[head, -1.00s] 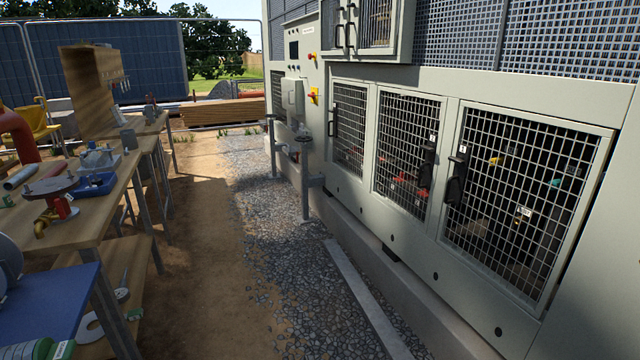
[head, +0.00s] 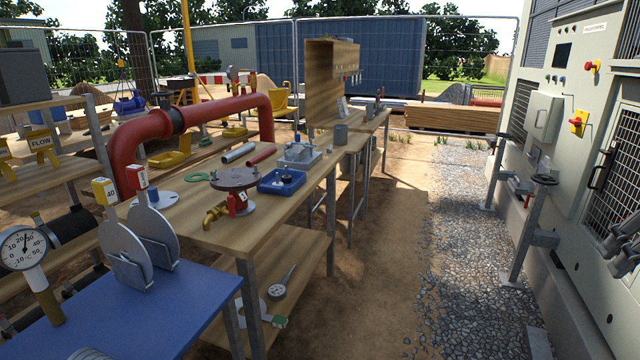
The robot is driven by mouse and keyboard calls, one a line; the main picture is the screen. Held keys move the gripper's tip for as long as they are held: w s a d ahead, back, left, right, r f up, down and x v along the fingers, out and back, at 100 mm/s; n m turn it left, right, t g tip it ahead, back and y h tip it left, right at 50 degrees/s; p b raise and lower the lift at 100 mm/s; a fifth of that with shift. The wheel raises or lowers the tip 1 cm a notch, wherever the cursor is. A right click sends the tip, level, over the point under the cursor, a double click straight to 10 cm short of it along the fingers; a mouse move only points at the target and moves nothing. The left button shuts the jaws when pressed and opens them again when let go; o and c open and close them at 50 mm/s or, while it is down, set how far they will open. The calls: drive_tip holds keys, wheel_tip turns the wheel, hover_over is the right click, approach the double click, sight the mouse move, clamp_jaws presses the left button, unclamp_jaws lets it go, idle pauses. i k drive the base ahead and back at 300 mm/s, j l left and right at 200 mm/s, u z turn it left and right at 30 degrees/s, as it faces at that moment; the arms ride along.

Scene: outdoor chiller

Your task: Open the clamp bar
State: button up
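No part can be told for sure as the clamp bar in the head view. A grey device (head: 299,154) with a small upright lever sits on the wooden workbench (head: 190,225); its details are too small to tell. In front of it is a blue tray (head: 283,187) with small parts. A round brown plate (head: 234,178) on a red stand is beside the tray. A grey jointed part at the right edge, in front of the chiller, looks like my gripper (head: 614,252). It is cut off by the frame, and its opening cannot be judged. It is well apart from the workbench.
A blue table (head: 150,310) with upright discs and a dial gauge (head: 24,247) stands front left. A red pipe (head: 200,115) arches behind the bench. The chiller (head: 560,200) with valve pipework (head: 530,235) lines the right. A dirt and gravel path (head: 400,270) between is free.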

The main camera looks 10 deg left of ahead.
sight(297, 141)
drive_tip(key=i+u, duration=0.75)
drive_tip(key=i, duration=0.15)
drive_tip(key=i+l+u, duration=0.2)
drive_tip(key=i+u, duration=0.2)
drive_tip(key=i, duration=0.05)
